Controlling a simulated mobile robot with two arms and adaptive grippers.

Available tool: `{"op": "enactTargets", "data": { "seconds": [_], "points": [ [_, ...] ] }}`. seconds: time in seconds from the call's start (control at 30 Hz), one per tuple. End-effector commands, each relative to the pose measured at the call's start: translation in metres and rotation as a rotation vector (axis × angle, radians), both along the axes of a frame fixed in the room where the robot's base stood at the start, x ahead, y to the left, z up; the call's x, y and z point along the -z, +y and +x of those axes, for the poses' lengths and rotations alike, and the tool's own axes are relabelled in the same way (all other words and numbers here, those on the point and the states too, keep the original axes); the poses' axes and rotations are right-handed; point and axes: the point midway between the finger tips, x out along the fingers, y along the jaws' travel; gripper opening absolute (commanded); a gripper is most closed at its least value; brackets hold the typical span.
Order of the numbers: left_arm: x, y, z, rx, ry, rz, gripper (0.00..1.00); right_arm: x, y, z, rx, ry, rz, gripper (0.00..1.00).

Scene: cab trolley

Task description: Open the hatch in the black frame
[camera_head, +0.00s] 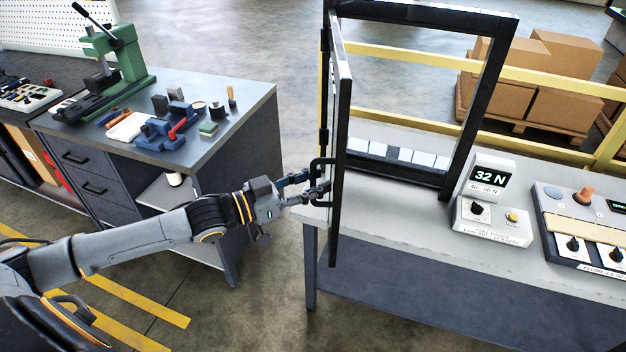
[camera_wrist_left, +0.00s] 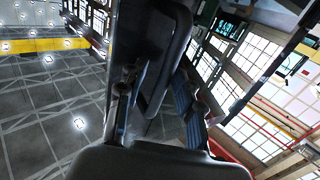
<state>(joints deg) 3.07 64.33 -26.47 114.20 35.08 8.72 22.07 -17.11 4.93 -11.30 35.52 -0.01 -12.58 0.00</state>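The black frame (camera_head: 497,68) stands upright on the grey table. Its hatch (camera_head: 342,150), a black-edged panel, is hinged at the frame's left post and stands swung well out towards me, seen almost edge-on. A black bar handle (camera_head: 316,170) is on the hatch's left face; it also shows in the left wrist view (camera_wrist_left: 172,62). My left gripper (camera_head: 318,188) is at the handle, its fingers spread with the bar between or just ahead of them. Gaps show beside the bar in the wrist view; contact is unclear. My right gripper is out of view.
A force display reading 32 N (camera_head: 489,178) and a control box (camera_head: 575,225) stand right of the frame on the table (camera_head: 400,205). A workbench (camera_head: 225,110) with a green press and tools stands left. Yellow rails (camera_head: 420,62) and cartons (camera_head: 555,80) are behind.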

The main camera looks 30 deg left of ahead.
Motion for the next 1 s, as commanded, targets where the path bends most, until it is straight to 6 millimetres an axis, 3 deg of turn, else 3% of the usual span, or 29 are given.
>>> {"op": "enactTargets", "data": {
  "seconds": [0.37, 1.0],
  "points": [
    [-0.001, 0.005, -0.004, -0.003, -0.003, 0.003, 0.34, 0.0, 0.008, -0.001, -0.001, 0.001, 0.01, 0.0],
    [0.0, 0.043, -0.058, -0.001, 0.0, 0.004, 0.34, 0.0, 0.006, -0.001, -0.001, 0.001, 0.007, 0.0]
  ]
}}
